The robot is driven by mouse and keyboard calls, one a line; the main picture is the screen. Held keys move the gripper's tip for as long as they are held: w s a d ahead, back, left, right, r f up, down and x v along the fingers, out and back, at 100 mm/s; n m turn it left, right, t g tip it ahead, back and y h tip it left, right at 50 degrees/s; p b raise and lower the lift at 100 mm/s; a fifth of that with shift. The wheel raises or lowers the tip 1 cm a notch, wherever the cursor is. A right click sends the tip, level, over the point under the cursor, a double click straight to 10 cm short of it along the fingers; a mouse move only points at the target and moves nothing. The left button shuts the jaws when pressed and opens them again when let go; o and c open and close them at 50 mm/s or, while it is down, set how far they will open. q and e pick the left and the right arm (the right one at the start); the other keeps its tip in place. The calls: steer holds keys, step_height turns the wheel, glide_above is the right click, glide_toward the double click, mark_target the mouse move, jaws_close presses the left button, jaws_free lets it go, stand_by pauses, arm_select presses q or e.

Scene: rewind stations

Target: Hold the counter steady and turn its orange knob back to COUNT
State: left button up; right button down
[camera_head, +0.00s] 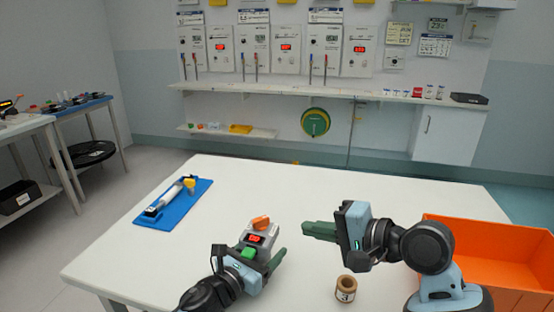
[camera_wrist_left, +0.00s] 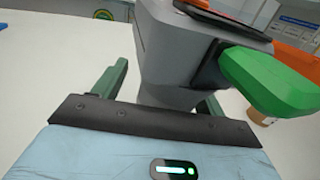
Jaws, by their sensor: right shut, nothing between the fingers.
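The knob's pointer setting is too small to read. My left gripper (camera_head: 254,256) reaches it from the near side.
A blue tray (camera_head: 196,205) with a syringe-like item lies at the table's left. A small brown labelled jar (camera_head: 345,289) stands near the front, below my right gripper. An orange bin (camera_head: 450,222) is at the right. The table's back middle is clear.

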arm_select(q)
steer(key=v, duration=1.2)
stand_by(0.3)
